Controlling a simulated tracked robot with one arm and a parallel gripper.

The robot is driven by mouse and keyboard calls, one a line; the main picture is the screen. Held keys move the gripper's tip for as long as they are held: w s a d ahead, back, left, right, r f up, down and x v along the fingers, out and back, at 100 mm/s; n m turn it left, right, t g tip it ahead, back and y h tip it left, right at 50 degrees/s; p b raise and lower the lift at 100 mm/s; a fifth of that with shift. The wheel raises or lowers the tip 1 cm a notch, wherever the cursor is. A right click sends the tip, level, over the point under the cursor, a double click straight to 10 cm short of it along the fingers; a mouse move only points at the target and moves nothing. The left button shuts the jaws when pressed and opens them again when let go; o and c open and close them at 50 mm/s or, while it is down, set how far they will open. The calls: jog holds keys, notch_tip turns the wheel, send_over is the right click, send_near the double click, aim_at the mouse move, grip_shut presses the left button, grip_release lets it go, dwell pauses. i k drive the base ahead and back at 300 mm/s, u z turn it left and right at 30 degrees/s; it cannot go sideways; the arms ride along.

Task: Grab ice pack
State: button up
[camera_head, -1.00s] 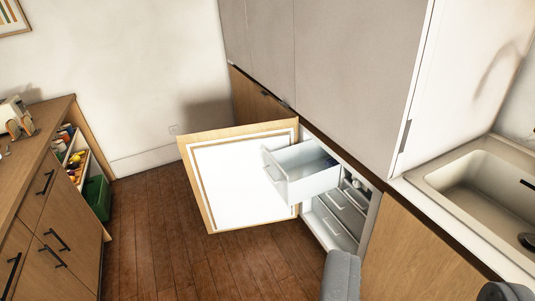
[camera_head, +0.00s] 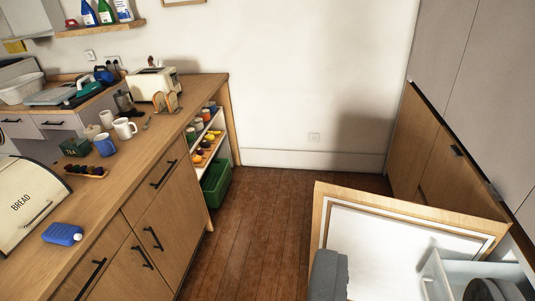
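A flat blue block with a white cap-like end (camera_head: 62,233) lies on the wooden counter at the left, in front of the bread bin; it looks like the ice pack, though I cannot be sure. My gripper (camera_head: 410,284) shows at the bottom edge, with a grey finger on the left and a darker rounded part on the right. The fingers are wide apart with nothing seen between them. The gripper is far from the blue block. The pulled-out freezer drawer (camera_head: 436,276) is at the bottom right, its inside mostly hidden.
The open freezer door (camera_head: 400,212) stands out into the room at lower right. The counter (camera_head: 135,183) holds a bread bin (camera_head: 27,203), a blue mug (camera_head: 105,145), a white mug (camera_head: 124,128) and a toaster (camera_head: 156,84). A green crate (camera_head: 216,186) sits low. The wooden floor (camera_head: 255,220) between is clear.

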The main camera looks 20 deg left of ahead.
aim_at(58, 233)
jog(key=u, duration=0.65)
jog(key=i, duration=1.15)
jog(key=u, duration=0.75)
jog(key=k, duration=0.65)
jog(key=u, duration=0.25)
jog(key=i, duration=0.75)
jog(key=z, duration=0.15)
